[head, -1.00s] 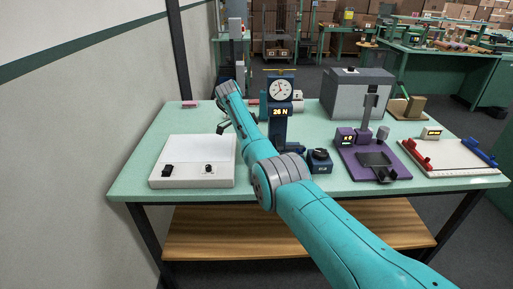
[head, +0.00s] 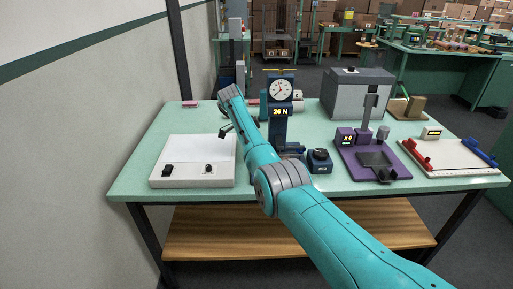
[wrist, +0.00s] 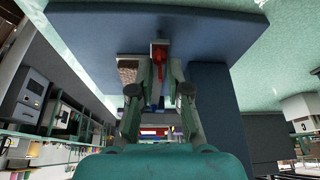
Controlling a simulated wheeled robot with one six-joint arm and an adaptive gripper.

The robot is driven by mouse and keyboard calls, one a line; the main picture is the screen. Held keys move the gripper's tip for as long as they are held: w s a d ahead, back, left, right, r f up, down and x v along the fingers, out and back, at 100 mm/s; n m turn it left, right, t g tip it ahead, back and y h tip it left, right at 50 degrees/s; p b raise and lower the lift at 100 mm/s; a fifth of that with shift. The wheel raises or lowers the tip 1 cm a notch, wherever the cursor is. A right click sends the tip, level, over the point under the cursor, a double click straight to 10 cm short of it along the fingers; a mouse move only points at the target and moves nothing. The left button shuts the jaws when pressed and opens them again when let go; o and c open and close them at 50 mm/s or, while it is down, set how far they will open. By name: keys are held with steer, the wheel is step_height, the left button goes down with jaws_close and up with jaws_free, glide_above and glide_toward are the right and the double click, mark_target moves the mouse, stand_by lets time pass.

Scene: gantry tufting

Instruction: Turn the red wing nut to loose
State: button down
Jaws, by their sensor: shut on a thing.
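The red wing nut (wrist: 158,62) shows in the wrist view under the dark blue body (wrist: 100,42) of a device. My gripper (wrist: 159,66) is shut on it, one finger on each side, and the fingers hide part of it. In the head view a blue test stand (head: 281,127) has a round dial and a display reading 26 N. My arm covers part of that stand, and the wing nut is hidden there. A tan textured block (wrist: 128,70) is beside the left finger in the wrist view.
A white box with black knobs (head: 190,150) is left of my arm on the green table (head: 150,195). A small blue device (head: 319,161), a purple device (head: 395,167) and a grey case (head: 355,97) stand to the right.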

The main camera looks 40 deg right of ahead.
steer(key=n+t, duration=0.1)
steer(key=n, duration=0.2)
steer(key=n+t, duration=0.1)
steer(key=n, duration=0.1)
steer(key=shift+n+h, duration=0.3)
steer(key=shift+n, duration=0.1)
steer(key=shift+n+t, duration=1)
steer(key=shift+n, duration=1.3)
steer(key=c, duration=1.4)
jaws_free()
steer(key=shift+o, duration=0.2)
